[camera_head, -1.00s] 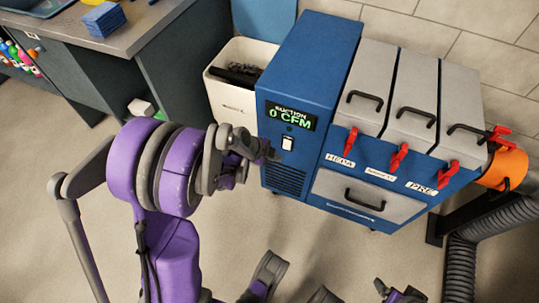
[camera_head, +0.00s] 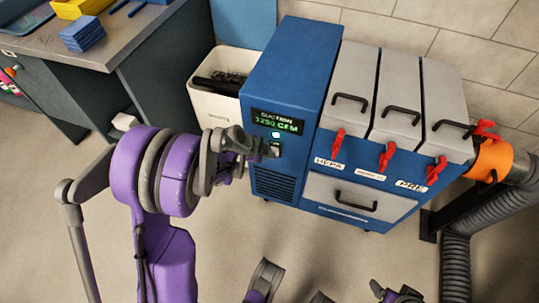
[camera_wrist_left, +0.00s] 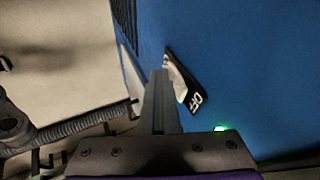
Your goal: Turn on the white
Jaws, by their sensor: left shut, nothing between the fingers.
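The white rocker switch (camera_head: 275,150) sits on the front of the blue suction unit (camera_head: 295,70), below its display (camera_head: 277,122). The display glows green and appears to read 1250 CFM. A small lamp (camera_head: 276,134) above the switch is lit; it glows green in the left wrist view (camera_wrist_left: 221,128). My left gripper (camera_head: 258,150) is shut and empty, its tips at the switch. In the left wrist view the fingers (camera_wrist_left: 160,90) partly cover the switch (camera_wrist_left: 181,84) beside its OFF label; I cannot tell if they touch.
A white bin (camera_head: 216,100) stands left of the unit. Red latches (camera_head: 386,157) and a grey drawer (camera_head: 350,198) are on its front. An orange coupling (camera_head: 492,160) and grey hose (camera_head: 457,255) are at right. Parts of my own arms show at the bottom edge.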

